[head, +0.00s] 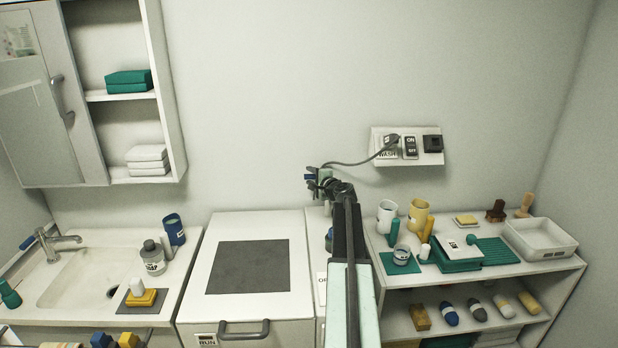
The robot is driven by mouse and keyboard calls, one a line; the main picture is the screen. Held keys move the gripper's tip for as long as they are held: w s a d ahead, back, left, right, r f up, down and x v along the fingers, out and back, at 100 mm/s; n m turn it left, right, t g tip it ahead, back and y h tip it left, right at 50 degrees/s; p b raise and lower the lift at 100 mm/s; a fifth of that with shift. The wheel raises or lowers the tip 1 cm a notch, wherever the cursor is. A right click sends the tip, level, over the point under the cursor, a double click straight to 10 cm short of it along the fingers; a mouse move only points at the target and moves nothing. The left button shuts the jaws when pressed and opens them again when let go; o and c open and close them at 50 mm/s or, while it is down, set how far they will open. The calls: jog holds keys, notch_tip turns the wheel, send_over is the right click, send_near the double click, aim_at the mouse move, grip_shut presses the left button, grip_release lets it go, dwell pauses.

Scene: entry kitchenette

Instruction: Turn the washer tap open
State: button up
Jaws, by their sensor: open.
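My arm rises from the bottom centre of the head view, and my gripper (318,181) is at its far end, in front of the wall. It is open, and I see nothing clearly held in it. A small blue part (329,238) shows just left of my arm, below the gripper, in the narrow gap right of the white washer (196,288). It may be the washer tap, but my arm hides most of it. A partly covered label (322,290) starting with "OP" is below it. I cannot tell how the tap is turned.
A wall panel (432,157) with switches and a plugged-in cable is right of my gripper. A shelf (566,265) with cups, brushes and a white tray (541,252) stands close on the right. A sink (57,290) is on the left. The wall above is clear.

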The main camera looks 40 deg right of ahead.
jog(key=x, duration=0.3)
jog(key=shift+s, duration=0.1)
jog(key=shift+c, duration=0.2)
grip_shut()
dwell(1.0)
